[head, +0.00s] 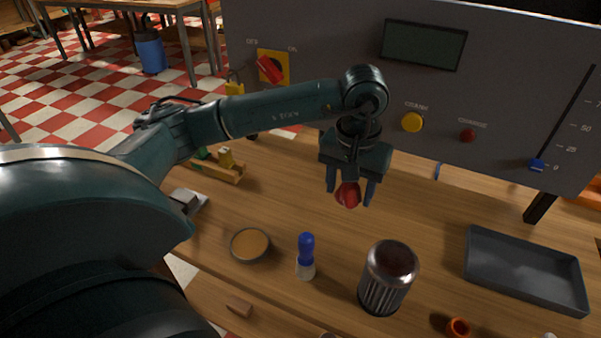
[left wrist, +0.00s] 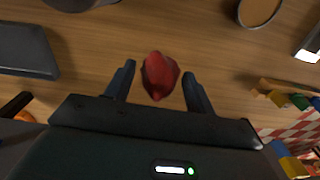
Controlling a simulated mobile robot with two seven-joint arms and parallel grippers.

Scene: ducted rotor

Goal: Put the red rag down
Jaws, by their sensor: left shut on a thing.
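The red rag (head: 347,194) is a small crumpled bundle between the fingers of my left gripper (head: 349,190). The gripper is shut on it and points down over the wooden workbench (head: 290,190). In the left wrist view the rag (left wrist: 160,75) sits between the two dark fingertips (left wrist: 158,85), with bench wood behind it. The rag appears to be held above the bench top; its exact height is hard to tell. My right gripper is not in view.
A grey control panel (head: 330,55) stands behind the gripper. A dark tray (head: 500,279) lies at right. Bench right of the gripper is mostly clear.

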